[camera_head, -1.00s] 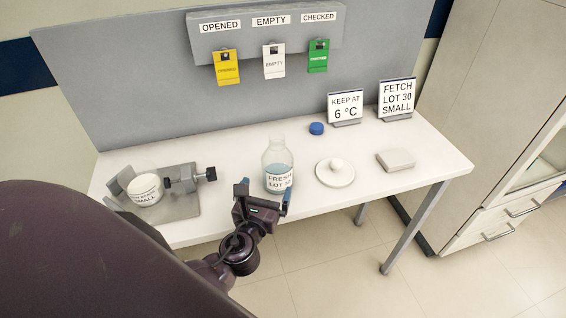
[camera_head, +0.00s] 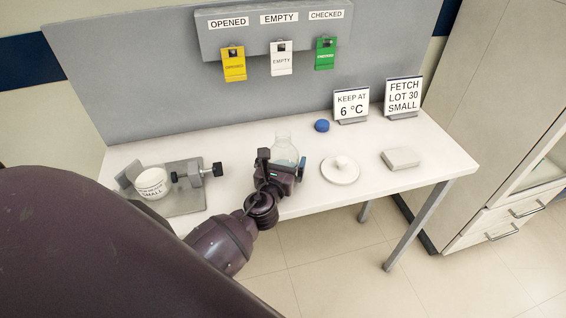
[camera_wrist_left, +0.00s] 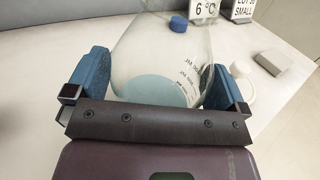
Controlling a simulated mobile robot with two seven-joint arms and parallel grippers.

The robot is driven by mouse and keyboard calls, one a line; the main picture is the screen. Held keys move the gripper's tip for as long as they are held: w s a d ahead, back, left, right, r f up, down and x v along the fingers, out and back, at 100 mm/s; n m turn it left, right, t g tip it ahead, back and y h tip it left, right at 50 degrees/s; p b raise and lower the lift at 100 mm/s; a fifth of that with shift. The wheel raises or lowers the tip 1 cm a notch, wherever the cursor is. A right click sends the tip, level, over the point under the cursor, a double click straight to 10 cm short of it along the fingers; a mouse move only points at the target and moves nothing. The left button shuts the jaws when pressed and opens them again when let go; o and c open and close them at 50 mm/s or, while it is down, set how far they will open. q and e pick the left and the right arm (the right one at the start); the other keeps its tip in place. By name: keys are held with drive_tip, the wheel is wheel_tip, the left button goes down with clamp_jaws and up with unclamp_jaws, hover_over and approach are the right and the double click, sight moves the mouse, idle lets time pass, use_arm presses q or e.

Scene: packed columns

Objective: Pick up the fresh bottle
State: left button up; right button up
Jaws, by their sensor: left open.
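The fresh bottle (camera_head: 284,150) is clear glass with pale blue liquid and stands uncapped on the white table. Its lower part and label are hidden behind my left gripper (camera_head: 283,165) in the head view. In the left wrist view the bottle (camera_wrist_left: 160,60) sits between the two blue fingers of the left gripper (camera_wrist_left: 160,88), one on each side. The jaws are open, and I cannot tell whether either finger touches the glass. My right gripper is not in view.
A blue cap (camera_head: 322,125) lies behind the bottle. A white round plate with a knob (camera_head: 340,171) and a grey block (camera_head: 400,159) are to its right. A clamp (camera_head: 196,173) beside a labelled white jar (camera_head: 151,184) is on the left. Signs (camera_head: 351,105) stand at the back.

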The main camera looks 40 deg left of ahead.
use_arm(q)
drive_tip(key=c, duration=0.8)
drive_tip(key=shift+r, duration=0.15)
drive_tip(key=shift+c, duration=1)
